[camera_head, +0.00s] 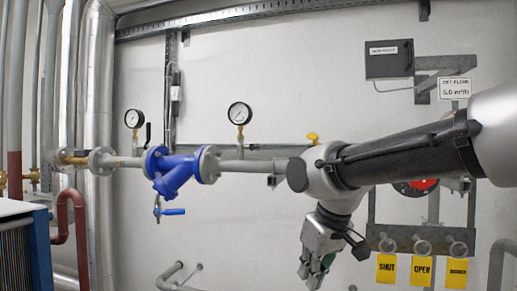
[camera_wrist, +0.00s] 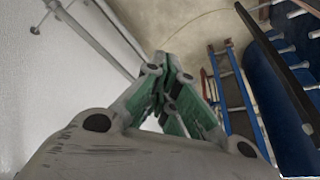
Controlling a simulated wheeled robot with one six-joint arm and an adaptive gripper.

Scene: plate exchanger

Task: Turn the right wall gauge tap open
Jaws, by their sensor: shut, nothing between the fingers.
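The right wall gauge (camera_head: 239,113) has a white dial with a black rim and stands on a short stem above the grey pipe (camera_head: 240,166). No tap handle can be made out clearly on its stem. The left gauge (camera_head: 134,118) has a black lever (camera_head: 148,132) beside it. My gripper (camera_head: 317,280) hangs low in front of the wall, pointing down, to the right of and below the right gauge and apart from it. In the wrist view its green-padded fingers (camera_wrist: 168,85) come together and hold nothing. No gauge shows in the wrist view.
A blue strainer (camera_head: 175,170) with a blue-handled drain valve (camera_head: 172,211) sits left of my gripper. A yellow handle (camera_head: 313,138) shows just above my arm. Yellow tags (camera_head: 422,270) hang at right. The wall around the right gauge is clear.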

